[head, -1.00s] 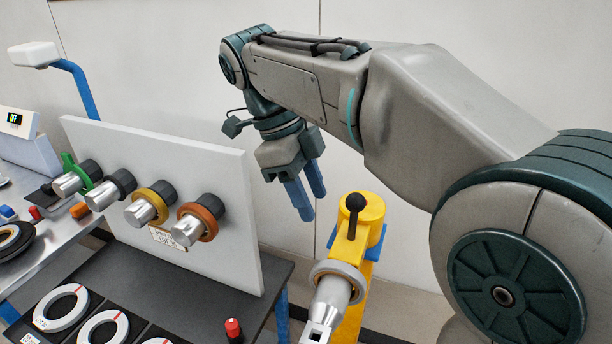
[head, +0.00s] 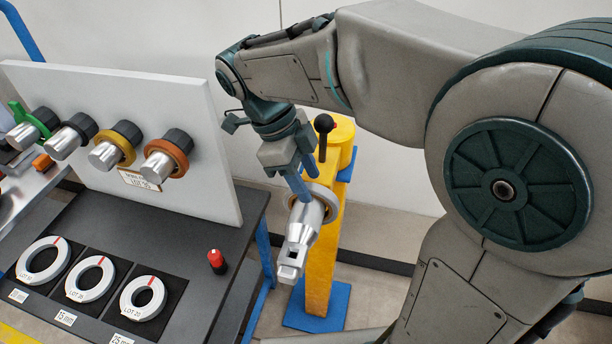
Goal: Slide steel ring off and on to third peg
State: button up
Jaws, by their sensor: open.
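A grey steel ring (head: 325,194) sits around the metal spindle (head: 299,238) that sticks out from the yellow stand (head: 321,265). My gripper (head: 307,192) is open, its blue fingers pointing down in front of the ring and partly hiding it. I cannot tell whether they touch the ring. The white board (head: 205,130) at the left carries several silver pegs with dark bases. From left to right they show a green clip (head: 20,113), a dark collar (head: 84,126), a yellow collar (head: 124,145) and an orange collar (head: 178,153).
Several pale rings with red marks, one of them a right-hand ring (head: 127,303), lie in dark labelled recesses on the black table (head: 215,300). A red knob (head: 216,260) stands near its right edge. A black-knobbed lever (head: 323,124) rises from the stand's top.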

jog(key=shift+d+f, duration=0.1)
jog(key=shift+f, duration=0.15)
grip_shut()
jog(key=c, duration=0.9)
grip_release()
jog(key=shift+c, duration=0.2)
jog(key=shift+r, duration=0.15)
grip_shut()
jog(key=shift+s, duration=0.15)
jog(key=shift+s+a+b, duration=0.2)
jog(key=shift+s+a, duration=0.3)
jog(key=shift+s, duration=0.85)
jog(key=shift+s+a+b, duration=0.2)
jog(key=shift+s+a, duration=0.35)
jog(key=shift+s, duration=0.85)
jog(key=shift+s+a+b, duration=0.2)
jog(key=shift+s+a, duration=0.3)
jog(key=shift+s, duration=0.85)
jog(key=s+a, duration=0.3)
jog(key=s, duration=0.5)
jog(key=shift+s+b, duration=0.25)
jog(key=shift+b, duration=0.1)
